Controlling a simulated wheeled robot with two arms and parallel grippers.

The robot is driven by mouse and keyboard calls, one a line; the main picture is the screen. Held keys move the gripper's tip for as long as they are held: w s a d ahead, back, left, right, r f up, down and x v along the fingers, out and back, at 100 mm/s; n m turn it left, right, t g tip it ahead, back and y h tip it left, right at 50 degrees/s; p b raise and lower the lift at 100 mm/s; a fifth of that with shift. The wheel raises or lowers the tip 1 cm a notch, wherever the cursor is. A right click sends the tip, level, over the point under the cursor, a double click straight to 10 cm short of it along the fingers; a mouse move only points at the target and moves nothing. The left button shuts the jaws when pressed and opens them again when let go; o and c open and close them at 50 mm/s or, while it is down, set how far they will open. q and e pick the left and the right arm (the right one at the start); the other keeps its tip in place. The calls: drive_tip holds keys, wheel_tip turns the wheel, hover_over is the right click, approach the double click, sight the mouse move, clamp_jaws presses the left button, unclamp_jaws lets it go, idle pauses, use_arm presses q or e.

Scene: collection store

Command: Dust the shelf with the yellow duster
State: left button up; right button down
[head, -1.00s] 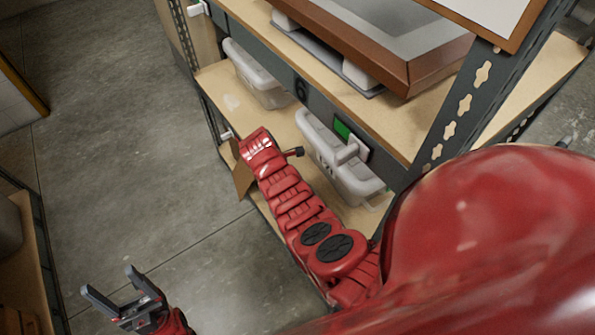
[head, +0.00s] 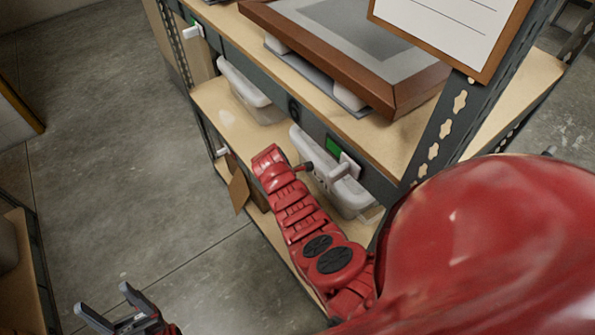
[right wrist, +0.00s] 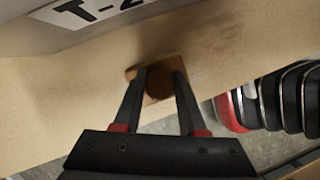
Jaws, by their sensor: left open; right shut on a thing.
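In the right wrist view my right gripper (right wrist: 160,78) is shut on a round brown handle with an orange-tan square base behind it. This looks like the duster (right wrist: 158,83), though no clear yellow shows. It is over the pale wooden shelf board (right wrist: 60,95), which has a darker smudge; contact cannot be told. In the head view my red right arm reaches along the lower shelf (head: 222,105), and its gripper and the duster are hidden. My left gripper (head: 102,299) is open and empty at the bottom left, over the floor.
Two pale bins (head: 248,92) (head: 326,178) stand on the lower shelf, close to my right arm. A framed picture (head: 345,60) lies on the shelf above. A tan flap (head: 238,190) hangs by the lower level. Grey floor at left is clear.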

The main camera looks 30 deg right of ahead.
drive_tip(key=shift+w+d+f, duration=0.1)
drive_tip(key=shift+w+d, duration=0.05)
drive_tip(key=shift+d, duration=1.8)
drive_tip(key=shift+s+r+p, duration=0.3)
drive_tip(key=shift+p, duration=0.1)
drive_tip(key=shift+s+d+p, duration=0.1)
drive_tip(key=shift+s+p, duration=0.6)
drive_tip(key=shift+p, duration=0.25)
drive_tip(key=shift+a, duration=0.2)
drive_tip(key=shift+s+a+f, duration=0.1)
drive_tip(key=shift+a, duration=0.5)
drive_tip(key=shift+s+a+f, duration=0.1)
drive_tip(key=shift+a, duration=0.45)
drive_tip(key=shift+s+a+p, duration=0.15)
drive_tip(key=shift+a+p, duration=0.45)
drive_tip(key=shift+a, duration=1.9)
drive_tip(key=shift+s+d+r+p, duration=0.1)
drive_tip(key=shift+s+p, duration=0.7)
drive_tip(key=shift+p, duration=0.05)
drive_tip(key=shift+s, duration=0.3)
drive_tip(key=shift+d+f, duration=0.2)
drive_tip(key=shift+d, duration=1.1)
drive_tip(key=shift+w+d, duration=0.15)
drive_tip(key=shift+d, duration=1.15)
drive_tip(key=shift+w+d, duration=0.1)
drive_tip(key=shift+d, duration=1.15)
drive_tip(key=shift+r, duration=0.1)
